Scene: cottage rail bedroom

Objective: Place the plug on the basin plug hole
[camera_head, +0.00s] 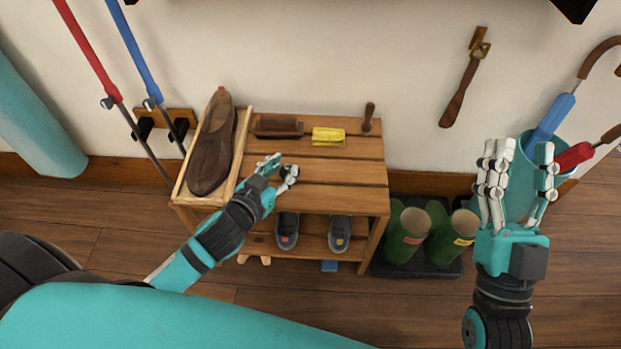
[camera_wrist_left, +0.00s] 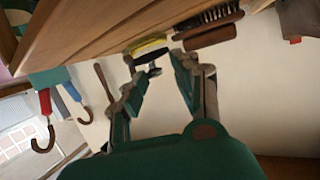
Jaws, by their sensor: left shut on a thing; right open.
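My left gripper (camera_head: 280,168) is over the middle of a slatted wooden bench (camera_head: 335,172). In the left wrist view its fingers (camera_wrist_left: 153,62) are shut on a small dark disc with a short stem, which looks like the plug (camera_wrist_left: 150,56). The fingers mostly hide it in the head view. I cannot tell whether it touches the bench top. My right gripper (camera_head: 521,160) is open and empty, at the right in front of a teal bucket. No basin or plug hole can be made out in either view.
On the bench are a wooden tray (camera_head: 238,165) with a brown shoe (camera_head: 211,150), a brown brush (camera_head: 279,127), a yellow block (camera_head: 328,137) and a small wooden-handled tool (camera_head: 369,118). Green boots (camera_head: 447,238) stand right of it.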

